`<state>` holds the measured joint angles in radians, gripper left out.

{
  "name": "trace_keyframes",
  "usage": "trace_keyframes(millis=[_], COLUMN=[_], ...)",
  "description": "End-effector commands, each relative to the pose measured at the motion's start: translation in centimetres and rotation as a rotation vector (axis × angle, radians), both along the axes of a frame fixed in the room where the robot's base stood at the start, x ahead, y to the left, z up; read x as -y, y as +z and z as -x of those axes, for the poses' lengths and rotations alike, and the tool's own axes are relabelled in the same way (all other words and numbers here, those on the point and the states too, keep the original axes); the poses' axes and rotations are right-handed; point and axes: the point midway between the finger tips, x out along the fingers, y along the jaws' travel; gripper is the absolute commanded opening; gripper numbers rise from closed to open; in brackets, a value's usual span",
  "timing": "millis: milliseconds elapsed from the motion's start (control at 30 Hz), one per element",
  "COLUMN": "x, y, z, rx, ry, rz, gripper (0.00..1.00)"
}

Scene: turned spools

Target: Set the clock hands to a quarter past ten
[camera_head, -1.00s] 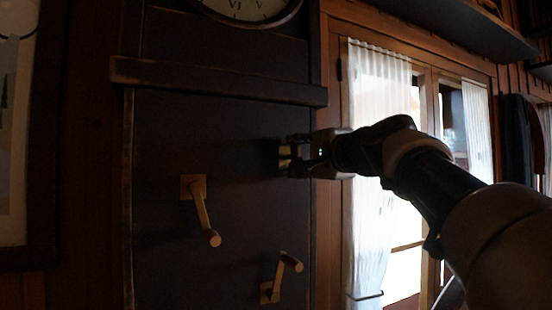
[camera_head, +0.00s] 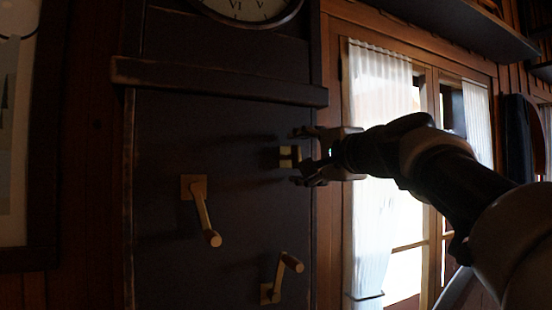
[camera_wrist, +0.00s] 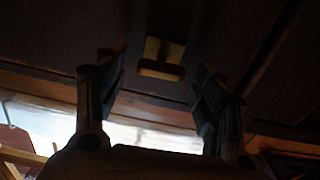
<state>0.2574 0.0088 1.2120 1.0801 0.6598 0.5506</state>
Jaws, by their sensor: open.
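The clock (camera_head: 250,10) shows only the lower part of its pale dial at the top of the head view, with the numerals VI and V; no hands are visible. Below it, the dark case carries a brass crank (camera_head: 203,212) at left, a second brass crank (camera_head: 281,277) lower right, and a small brass fitting (camera_head: 288,156) near the right edge. My gripper (camera_head: 299,157) is open and empty, its fingers to the right of the small fitting, above and below it. In the wrist view the fitting (camera_wrist: 161,68) shows between the spread fingers.
A dark ledge (camera_head: 215,80) juts out across the case below the dial. A glazed door with white curtains (camera_head: 378,120) stands behind my arm at right. A framed picture (camera_head: 20,130) hangs at far left. The space before the cranks is clear.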

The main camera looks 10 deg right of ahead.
Motion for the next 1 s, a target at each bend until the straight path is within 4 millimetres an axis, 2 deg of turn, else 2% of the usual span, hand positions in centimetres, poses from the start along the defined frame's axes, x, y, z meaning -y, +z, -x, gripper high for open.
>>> trace_keyframes(millis=[100,300,833,933,1000], x=[0.8,1.5,1.5,1.2,0.5], y=[0.1,0.0,0.0,-1.2,-3.6], z=[2.2,4.4,4.9,5.1,5.6], rx=[0.002,0.000,-0.001,-0.015,-0.045], ry=[-0.004,-0.001,0.001,0.004,0.012], rz=[-0.001,0.000,0.000,0.022,0.068], gripper=[0.63,0.63,0.63,0.63,0.63])
